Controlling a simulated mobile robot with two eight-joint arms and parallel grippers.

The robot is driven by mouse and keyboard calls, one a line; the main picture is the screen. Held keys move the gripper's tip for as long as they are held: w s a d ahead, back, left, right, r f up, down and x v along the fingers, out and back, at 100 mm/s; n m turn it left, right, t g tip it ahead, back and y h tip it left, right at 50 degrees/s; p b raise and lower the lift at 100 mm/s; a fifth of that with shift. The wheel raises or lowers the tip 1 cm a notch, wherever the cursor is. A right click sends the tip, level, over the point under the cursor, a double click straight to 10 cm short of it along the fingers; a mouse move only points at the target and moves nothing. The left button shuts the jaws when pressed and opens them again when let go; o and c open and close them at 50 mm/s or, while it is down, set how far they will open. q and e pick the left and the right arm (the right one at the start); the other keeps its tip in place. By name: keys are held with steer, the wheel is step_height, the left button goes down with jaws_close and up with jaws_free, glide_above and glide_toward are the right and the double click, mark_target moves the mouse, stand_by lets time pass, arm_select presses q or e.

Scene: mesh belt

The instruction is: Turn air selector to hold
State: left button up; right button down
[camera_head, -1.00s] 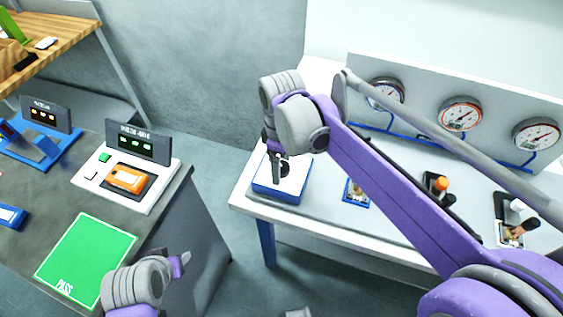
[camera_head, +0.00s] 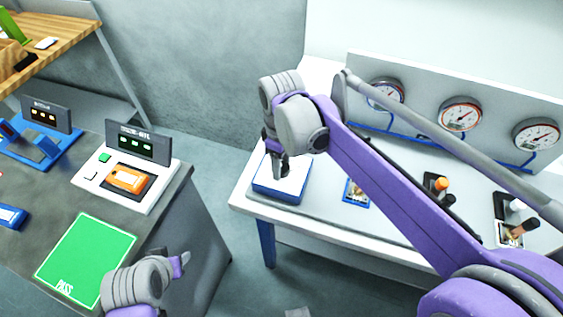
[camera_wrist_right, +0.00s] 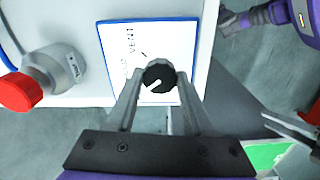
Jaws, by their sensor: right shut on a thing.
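The air selector is a black round knob (camera_wrist_right: 159,78) with a white pointer line, on a white panel with a blue edge (camera_wrist_right: 112,38). The word VENT is printed beside the knob; other lettering is partly hidden or hard to read. The pointer line slants toward the lower left in the wrist view. In the head view the selector box (camera_head: 265,186) stands at the left end of the white bench, its knob hidden by my gripper. My right gripper (camera_head: 281,172) is shut on the knob from above. My left gripper (camera_head: 183,264) hangs near the dark bench, away from the selector.
A grey fitting with a red cap (camera_wrist_right: 20,92) is close beside the panel in the wrist view. Gauges (camera_head: 460,114) line the white bench's back board. A dark bench at left holds a green PASS mat (camera_head: 86,256) and an orange device (camera_head: 128,179).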

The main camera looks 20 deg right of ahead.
steer(key=m, duration=0.4)
steer(key=shift+m, duration=1.6)
steer(key=shift+c, duration=1.4)
jaws_free()
steer(key=shift+r, duration=0.15)
step_height(320, 180, up, 11)
steer(key=shift+f+p, duration=0.2)
steer(key=shift+p, duration=0.25)
